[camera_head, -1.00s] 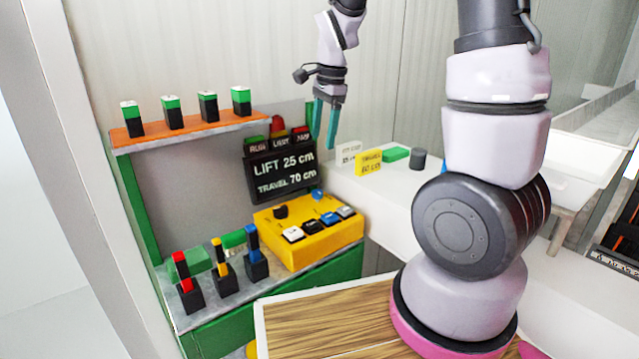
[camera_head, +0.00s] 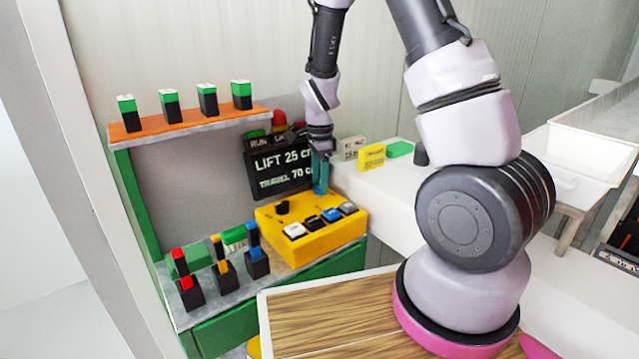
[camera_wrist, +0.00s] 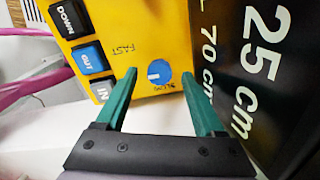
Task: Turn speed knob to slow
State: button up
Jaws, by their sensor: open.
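The yellow control box (camera_head: 325,240) stands on the green bench, with a black knob (camera_head: 282,207) at its left and a row of push buttons. The blue speed knob (camera_wrist: 158,72) shows in the wrist view with a white pointer mark, the word FAST to its left and smaller lettering below it, partly legible. My gripper (camera_wrist: 158,85) has its teal fingers open, one on each side of the blue knob in that view; I cannot tell how near the tips are to it. In the head view my gripper (camera_head: 320,185) hangs over the back right of the box and largely hides the blue knob.
A black sign (camera_head: 275,170) reading LIFT 25 cm and TRAVEL 70 cm stands right behind the box, close to my gripper. Several levers (camera_head: 222,262) stand to the left. An orange shelf (camera_head: 190,130) holds several green-topped blocks. A white counter (camera_head: 385,200) lies to the right.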

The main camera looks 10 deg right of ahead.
jog(key=shift+f, duration=0.5)
grip_shut()
